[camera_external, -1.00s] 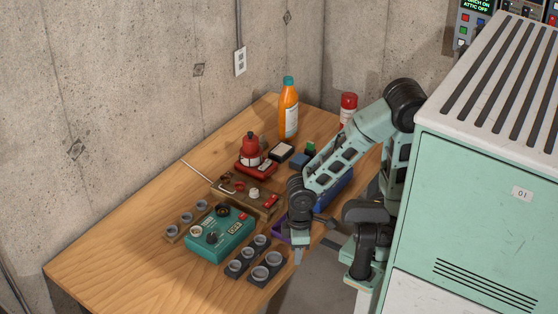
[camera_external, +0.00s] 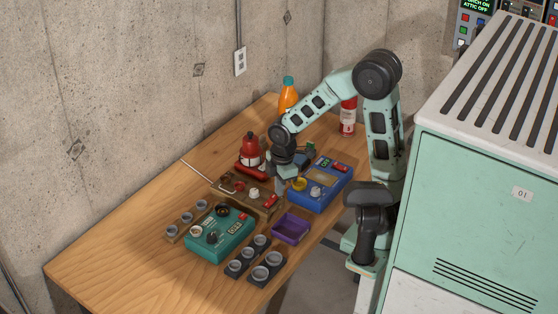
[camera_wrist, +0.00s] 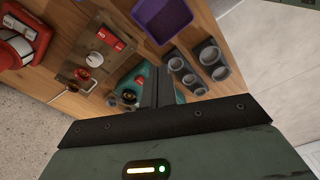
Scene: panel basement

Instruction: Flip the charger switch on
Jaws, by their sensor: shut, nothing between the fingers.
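My gripper (camera_external: 281,184) is shut and empty, pointing down above the table beside the brown board and the blue box. In the wrist view its fingers (camera_wrist: 157,84) are together, in front of the teal box (camera_wrist: 181,97). Three devices carry red parts that look like switches: the teal box (camera_external: 222,240), the brown board (camera_external: 233,198) with a red switch (camera_external: 271,200), and the blue box (camera_external: 325,190) with a red switch (camera_external: 340,168). The board's red switch also shows in the wrist view (camera_wrist: 110,37). I cannot tell which device is the charger, nor the switch positions.
A purple tray (camera_external: 291,228) and a dark block with round cups (camera_external: 248,257) lie near the front edge. A red bottle-shaped item (camera_external: 250,150), orange bottle (camera_external: 288,94) and red-white can (camera_external: 347,118) stand behind. The table's left end is clear.

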